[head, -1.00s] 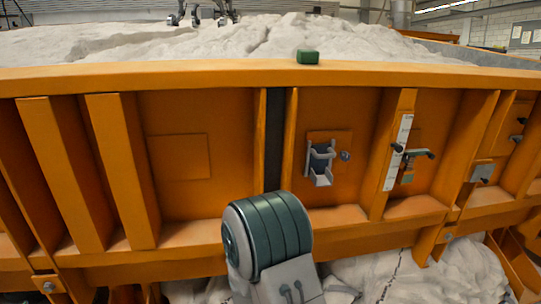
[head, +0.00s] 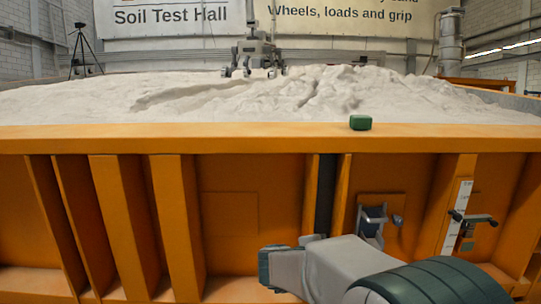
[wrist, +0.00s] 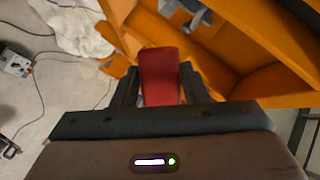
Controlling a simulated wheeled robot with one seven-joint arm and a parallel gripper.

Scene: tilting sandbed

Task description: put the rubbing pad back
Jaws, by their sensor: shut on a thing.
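In the wrist view my gripper (wrist: 158,78) is shut on a red block (wrist: 160,72), which looks like the rubbing pad. The pad sticks out past the two dark fingers, and its far side is hidden. In the head view my arm crosses the lower right, and the gripper and pad cannot be made out. A grey open bracket (head: 371,222) is fixed on the orange side wall of the sandbed, right of the dark vertical strip. Part of a grey fitting (wrist: 188,12) shows at the top of the wrist view, beyond and apart from the pad.
A green block (head: 360,123) sits on the orange rim (head: 250,139). A white scale (head: 457,215) and a dark lever (head: 473,218) are right of the bracket. Orange ribs (head: 121,225) stand out from the wall. White sheeting (wrist: 80,32), cables and a grey box (wrist: 16,62) lie on the floor.

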